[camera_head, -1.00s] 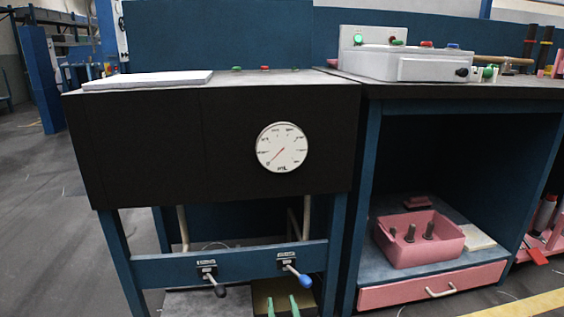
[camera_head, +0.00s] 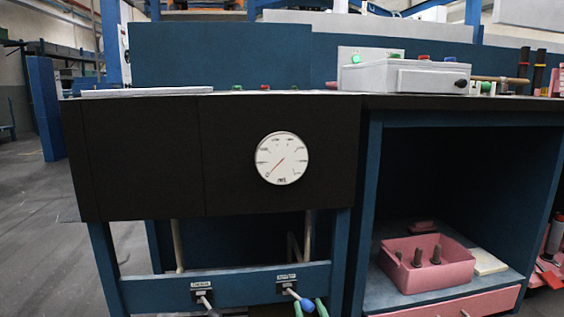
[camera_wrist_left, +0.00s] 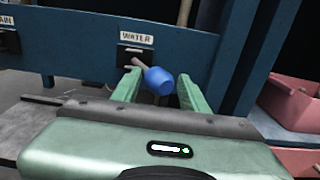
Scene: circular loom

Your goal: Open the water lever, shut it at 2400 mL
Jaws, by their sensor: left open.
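The water lever (camera_head: 297,300) has a blue knob and sits on the blue crossbar under the black panel. It also shows in the left wrist view (camera_wrist_left: 158,80), below a label reading WATER. My left gripper (camera_head: 311,308) has green fingers and is open. In the left wrist view its fingers (camera_wrist_left: 155,90) stand on either side of the blue knob, with gaps showing. The round white gauge (camera_head: 282,158) has a red needle pointing to the lower left, near the low end of the scale. My right gripper is not in view.
A second lever (camera_head: 206,301) with a dark knob sits left on the same crossbar. To the right, a pink bin (camera_head: 425,277) holding several grey pegs stands on a low shelf. A grey box (camera_head: 405,77) stands on the bench top.

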